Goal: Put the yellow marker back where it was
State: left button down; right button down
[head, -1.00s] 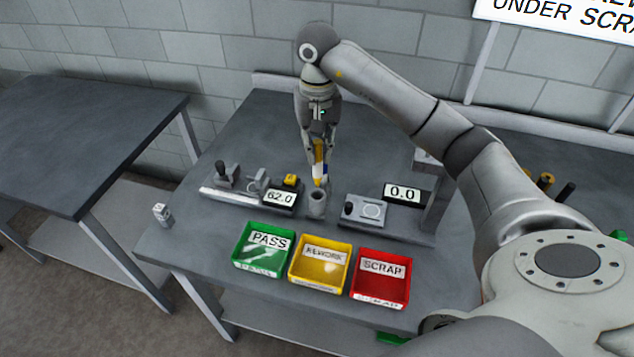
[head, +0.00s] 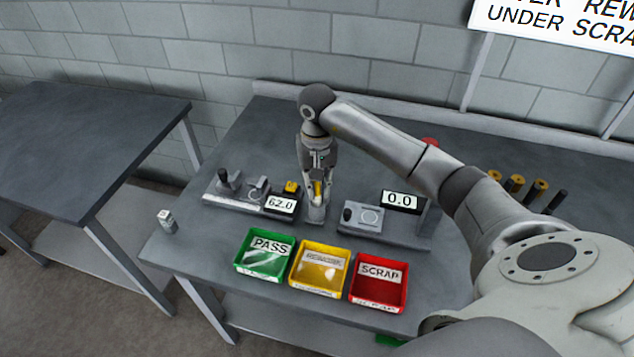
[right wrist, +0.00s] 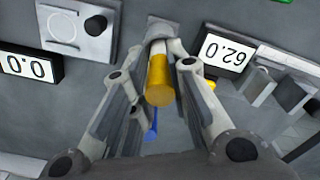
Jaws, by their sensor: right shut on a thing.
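The yellow marker (head: 318,188) is upright between the fingers of my right gripper (head: 317,198). In the right wrist view the marker (right wrist: 160,80) shows with its thick yellow end toward the camera, and the fingers close on it. The small grey cup (head: 316,213) stands on the bench directly below, and the marker's lower end is at or inside its mouth; the fingers hide exactly how deep. A blue marker (right wrist: 152,125) shows beside the yellow one in the right wrist view. My left gripper is out of view.
A gauge reading 62.0 (head: 281,204) stands close left of the cup, and a scale with a 0.0 display (head: 400,200) stands right. Green PASS (head: 264,254), yellow REWORK (head: 319,270) and red SCRAP (head: 379,282) bins line the front.

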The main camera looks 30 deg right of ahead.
jog(key=shift+f, duration=0.15)
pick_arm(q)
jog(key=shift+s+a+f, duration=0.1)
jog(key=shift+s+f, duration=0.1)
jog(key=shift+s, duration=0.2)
pick_arm(e)
jog(key=c, duration=1.4)
grip_release()
